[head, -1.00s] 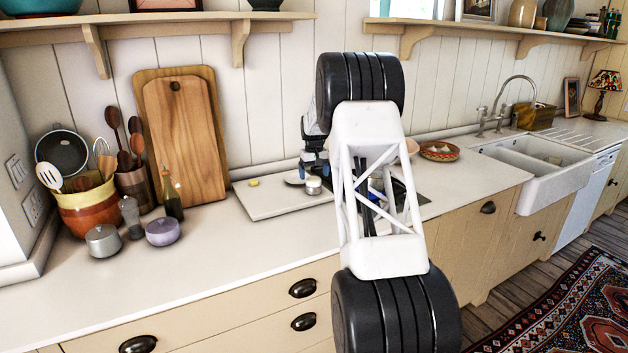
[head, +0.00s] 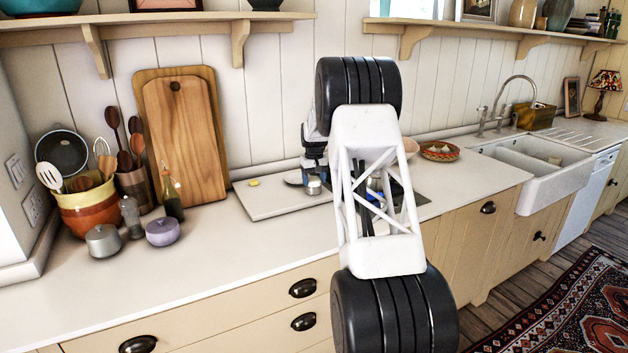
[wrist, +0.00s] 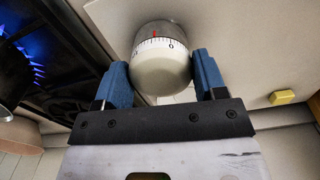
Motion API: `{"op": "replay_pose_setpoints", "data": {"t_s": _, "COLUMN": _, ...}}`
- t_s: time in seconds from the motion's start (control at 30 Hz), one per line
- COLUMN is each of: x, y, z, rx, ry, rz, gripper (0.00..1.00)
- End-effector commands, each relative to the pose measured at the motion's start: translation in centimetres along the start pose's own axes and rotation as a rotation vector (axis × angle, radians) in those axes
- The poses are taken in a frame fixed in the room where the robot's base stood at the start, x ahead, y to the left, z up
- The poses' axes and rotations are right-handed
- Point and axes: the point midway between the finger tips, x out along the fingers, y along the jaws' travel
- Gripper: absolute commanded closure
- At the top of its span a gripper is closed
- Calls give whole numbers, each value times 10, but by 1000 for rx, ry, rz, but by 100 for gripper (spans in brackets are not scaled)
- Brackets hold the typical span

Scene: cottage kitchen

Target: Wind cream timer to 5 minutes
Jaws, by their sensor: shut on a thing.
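The cream timer (wrist: 162,72) is at the top middle of the wrist view. It is a round cream knob with a silver-grey upper part and a scale band. The band shows a 0 right of a red mark, with tick lines to the left. My gripper (wrist: 163,75) has a blue finger on each side of the timer and is shut on it. In the head view the timer shows as a small silver-looking thing (head: 314,185) on the white board, beside my gripper (head: 313,168). My arm hides part of this area, and the scale is unreadable there.
A lit gas burner with blue flames (wrist: 30,62) is left of my gripper in the wrist view. A yellow block (wrist: 282,97) lies on the right; it also shows on the white board (head: 262,210) in the head view. Cutting boards (head: 185,140) lean behind.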

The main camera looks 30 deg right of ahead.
Motion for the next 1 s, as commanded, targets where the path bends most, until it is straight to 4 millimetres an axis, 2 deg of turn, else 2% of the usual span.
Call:
{"op": "replay_pose_setpoints", "data": {"t_s": 0.2, "x": -1, "y": 0, "z": 0, "rx": 43, "ry": 2, "rz": 0, "gripper": 59}}
{"op": "replay_pose_setpoints", "data": {"t_s": 1.0, "x": -1, "y": 0, "z": 0, "rx": 40, "ry": 1, "rz": 0, "gripper": 59}}
